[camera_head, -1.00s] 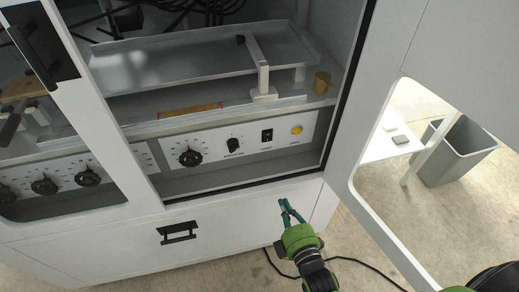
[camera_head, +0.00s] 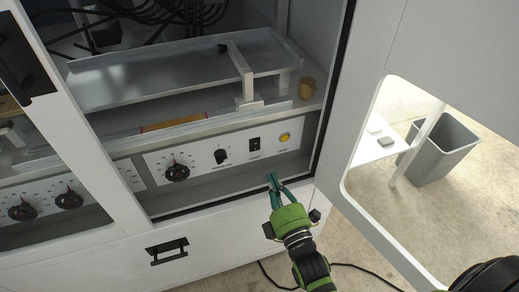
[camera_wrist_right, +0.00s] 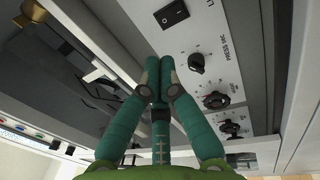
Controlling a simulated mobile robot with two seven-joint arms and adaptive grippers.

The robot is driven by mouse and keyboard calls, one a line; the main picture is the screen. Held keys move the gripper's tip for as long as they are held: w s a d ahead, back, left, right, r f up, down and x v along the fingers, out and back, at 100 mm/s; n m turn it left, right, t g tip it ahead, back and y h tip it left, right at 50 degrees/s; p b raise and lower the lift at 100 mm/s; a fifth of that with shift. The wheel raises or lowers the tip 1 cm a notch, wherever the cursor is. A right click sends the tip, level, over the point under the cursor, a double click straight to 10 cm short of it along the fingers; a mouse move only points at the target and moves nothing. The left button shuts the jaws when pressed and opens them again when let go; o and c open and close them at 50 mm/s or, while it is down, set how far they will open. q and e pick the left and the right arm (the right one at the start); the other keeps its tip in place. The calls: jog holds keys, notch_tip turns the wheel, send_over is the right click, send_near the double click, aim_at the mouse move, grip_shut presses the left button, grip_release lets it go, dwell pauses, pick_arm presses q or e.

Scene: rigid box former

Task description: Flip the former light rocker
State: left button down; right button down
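The light rocker (camera_head: 254,145) is a small black switch on the white control panel (camera_head: 205,163), between a black knob and a yellow button. In the right wrist view the rocker (camera_wrist_right: 172,14) shows large at the top, with a partly cut-off label beside it. My right gripper (camera_head: 276,182) has green fingers and is in front of the cabinet opening, below and right of the rocker in the head view. In the right wrist view the fingertips (camera_wrist_right: 159,62) lie together with nothing between them, apart from the rocker. My left gripper is not in view.
A black knob (camera_head: 221,156), a larger red-marked dial (camera_head: 176,172) and a yellow button (camera_head: 285,137) share the panel. The open door (camera_head: 343,120) stands at the right. The cabinet's lower sill lies under the panel. A grey bin (camera_head: 447,150) stands beyond the door.

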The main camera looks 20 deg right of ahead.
aim_at(256, 142)
jog(key=w, duration=0.6)
jog(key=w+r, duration=0.1)
jog(key=w, duration=0.2)
jog(key=shift+w+a, duration=0.2)
jog(key=shift+w, duration=0.1)
jog(key=shift+w+r, duration=0.1)
jog(key=shift+w, duration=0.3)
